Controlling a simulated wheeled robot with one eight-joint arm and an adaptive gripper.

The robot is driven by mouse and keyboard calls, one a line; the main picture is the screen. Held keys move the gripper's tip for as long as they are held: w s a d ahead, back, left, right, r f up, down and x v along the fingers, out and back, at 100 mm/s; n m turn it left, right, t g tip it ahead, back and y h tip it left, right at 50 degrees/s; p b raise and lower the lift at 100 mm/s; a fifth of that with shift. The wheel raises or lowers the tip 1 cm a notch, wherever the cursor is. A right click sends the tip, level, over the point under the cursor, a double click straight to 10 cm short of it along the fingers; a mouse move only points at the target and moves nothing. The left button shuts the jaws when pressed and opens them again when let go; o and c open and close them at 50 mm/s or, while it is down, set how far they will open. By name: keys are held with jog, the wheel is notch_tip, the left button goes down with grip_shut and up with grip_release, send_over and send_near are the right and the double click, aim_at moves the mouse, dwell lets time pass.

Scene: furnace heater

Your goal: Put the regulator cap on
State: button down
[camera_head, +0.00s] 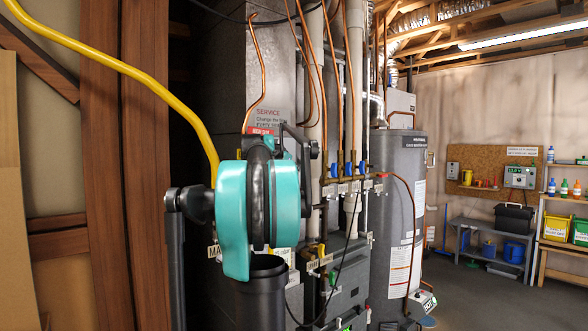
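My teal and black arm fills the middle of the view, in front of the furnace (275,75). Black parts that look like my gripper (308,175) show just right of the teal link, close to the valves and pipes. The rest of it is hidden behind the arm, so whether it is open, shut or holding something does not show. I cannot make out the regulator cap or the regulator. A yellow gas hose (130,72) runs down from the upper left and disappears behind my arm.
Copper pipes with blue-handled valves (347,169) stand right behind the arm. A grey water heater (401,220) stands to their right. Farther right are a grey bench (480,225) and a shelf with bins (557,228). The floor between is open. Wooden studs (145,150) stand left.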

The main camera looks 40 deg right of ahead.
jog(key=shift+f, duration=1.95)
jog(key=c, duration=1.4)
grip_release()
jog(key=v, duration=1.2)
jog(key=shift+s, duration=0.15)
